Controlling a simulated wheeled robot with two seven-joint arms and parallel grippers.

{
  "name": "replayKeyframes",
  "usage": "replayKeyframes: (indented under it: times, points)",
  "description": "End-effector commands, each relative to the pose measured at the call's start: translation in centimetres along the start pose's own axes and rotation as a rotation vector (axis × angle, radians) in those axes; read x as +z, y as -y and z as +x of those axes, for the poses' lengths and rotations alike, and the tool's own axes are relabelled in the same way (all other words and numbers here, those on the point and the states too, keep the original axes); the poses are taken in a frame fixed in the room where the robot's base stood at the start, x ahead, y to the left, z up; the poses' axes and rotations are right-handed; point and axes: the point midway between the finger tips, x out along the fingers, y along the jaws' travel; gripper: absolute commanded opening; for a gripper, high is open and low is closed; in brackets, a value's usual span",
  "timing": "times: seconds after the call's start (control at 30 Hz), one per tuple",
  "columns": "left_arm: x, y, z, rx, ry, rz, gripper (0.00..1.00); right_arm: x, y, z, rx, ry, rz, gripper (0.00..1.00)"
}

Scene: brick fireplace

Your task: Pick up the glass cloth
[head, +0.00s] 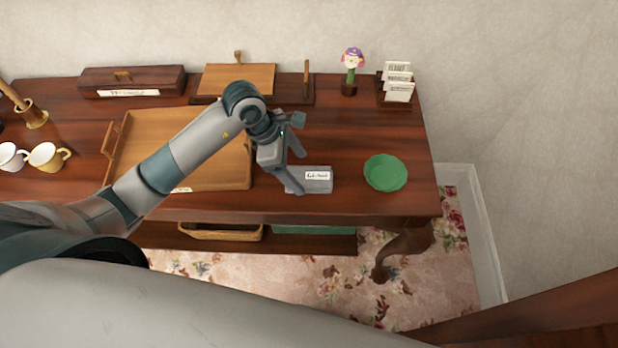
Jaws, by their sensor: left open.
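A grey folded cloth (320,186) with a white label lies flat on the dark wooden table, near its front edge. The label's writing is too small to read surely, but this looks like the glass cloth. My left gripper (301,173) is open and reaches over the cloth's left end, with its fingers spread. The lower finger overlaps the cloth's left edge in the picture. I cannot tell whether it touches. The cloth's left end is partly hidden by the gripper. My right gripper is not in view.
A green bowl (386,172) stands right of the cloth. A large wooden tray (150,128) lies to the left, partly under my arm in view. A card holder (396,100), a flower figure (352,60), a wooden box (131,80) and mugs (47,157) stand around.

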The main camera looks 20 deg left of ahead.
Motion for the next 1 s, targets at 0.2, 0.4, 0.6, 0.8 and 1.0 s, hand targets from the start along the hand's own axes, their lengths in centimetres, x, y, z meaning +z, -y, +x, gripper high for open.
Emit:
replayKeyframes:
  times: [0.2,0.4,0.6,0.8,1.0]
  points:
    - [0.3,-0.1,1.2,-0.004,0.001,-0.004,0.75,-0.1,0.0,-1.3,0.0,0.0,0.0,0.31]
    - [0.3,-0.4,3.7,-0.004,0.001,-0.004,0.75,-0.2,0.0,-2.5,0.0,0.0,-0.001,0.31]
    - [0.2,-0.4,5.1,-0.001,0.0,-0.001,0.75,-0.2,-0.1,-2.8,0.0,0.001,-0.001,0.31]
    - [0.2,-0.4,5.2,0.0,0.0,0.0,0.75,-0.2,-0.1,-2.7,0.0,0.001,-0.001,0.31]
    - [0.2,-0.4,5.1,0.0,0.0,0.0,0.75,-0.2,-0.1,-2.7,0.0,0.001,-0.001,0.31]
